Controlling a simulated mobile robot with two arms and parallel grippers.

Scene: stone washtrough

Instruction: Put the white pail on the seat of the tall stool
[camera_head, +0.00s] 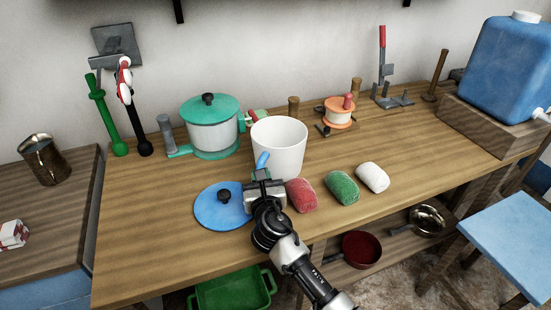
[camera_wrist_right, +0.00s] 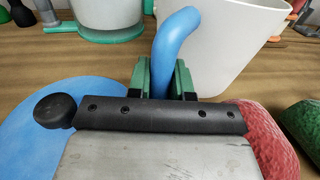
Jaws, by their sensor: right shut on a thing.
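The white pail (camera_head: 285,150) is upright over the middle of the wooden worktop, with its open top up. Its blue handle (camera_head: 262,160) faces me. My right gripper (camera_head: 263,175) is shut on that handle, in front of the pail. In the right wrist view the green fingers of the gripper (camera_wrist_right: 166,75) sit on both sides of the handle (camera_wrist_right: 175,40), with the pail (camera_wrist_right: 225,35) behind. The pail's base is partly hidden, so I cannot tell if it touches the worktop. A stool with a blue seat (camera_head: 510,235) stands at the right; its seat is bare. My left gripper is not in view.
A blue lid (camera_head: 218,208) lies left of my right gripper. Red, green and white rounded pieces (camera_head: 342,187) lie to its right. A green-lidded pot (camera_head: 210,130) and an orange spool (camera_head: 338,110) stand behind. A blue water container (camera_head: 508,65) is at the far right.

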